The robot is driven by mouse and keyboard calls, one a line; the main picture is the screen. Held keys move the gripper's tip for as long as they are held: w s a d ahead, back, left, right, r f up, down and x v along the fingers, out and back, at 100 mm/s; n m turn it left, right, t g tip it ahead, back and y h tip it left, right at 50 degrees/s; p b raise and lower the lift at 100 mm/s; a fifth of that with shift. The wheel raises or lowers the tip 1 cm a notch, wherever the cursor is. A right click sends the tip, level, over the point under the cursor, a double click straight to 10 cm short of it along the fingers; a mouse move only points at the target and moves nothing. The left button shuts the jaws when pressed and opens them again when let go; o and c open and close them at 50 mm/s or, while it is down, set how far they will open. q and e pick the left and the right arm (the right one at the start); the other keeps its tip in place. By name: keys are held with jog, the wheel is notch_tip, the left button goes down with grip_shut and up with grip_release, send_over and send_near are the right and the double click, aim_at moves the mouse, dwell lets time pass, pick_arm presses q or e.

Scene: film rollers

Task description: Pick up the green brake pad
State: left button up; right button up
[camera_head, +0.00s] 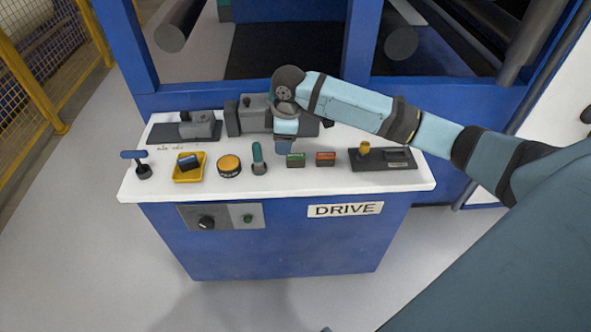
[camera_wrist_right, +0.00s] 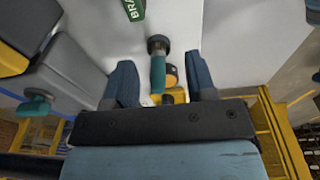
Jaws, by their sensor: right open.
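The green brake pad (camera_head: 295,160) lies on the white tabletop, just right of a teal-handled tool. It also shows at the top edge of the right wrist view (camera_wrist_right: 133,8), partly cut off, with white letters on it. My right gripper (camera_head: 284,148) points down over the table, beside and a little behind the pad. In the wrist view the right gripper (camera_wrist_right: 163,72) has its fingers apart, with nothing held between them. The pad lies beyond the fingertips. My left gripper is not in view.
The teal-handled tool (camera_head: 258,158) and an orange round knob (camera_head: 229,164) stand left of the pad. A red-orange block (camera_head: 325,158) lies close on its right. A grey machine (camera_head: 249,113) stands behind, and a black fixture (camera_head: 384,158) is further right. The table's front edge is clear.

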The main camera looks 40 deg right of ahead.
aim_at(296, 155)
jog(key=d+r+g+h+b, duration=0.1)
jog(key=d+r, duration=0.2)
jog(key=d, duration=0.1)
jog(key=f, duration=0.5)
jog(key=f+b, duration=0.1)
jog(key=f, duration=0.2)
jog(key=shift+w, duration=0.3)
jog(key=f, duration=0.2)
jog(key=f+b, duration=0.1)
jog(key=f, duration=0.2)
jog(key=shift+d+f, duration=0.2)
jog(key=shift+f, duration=0.15)
grip_shut()
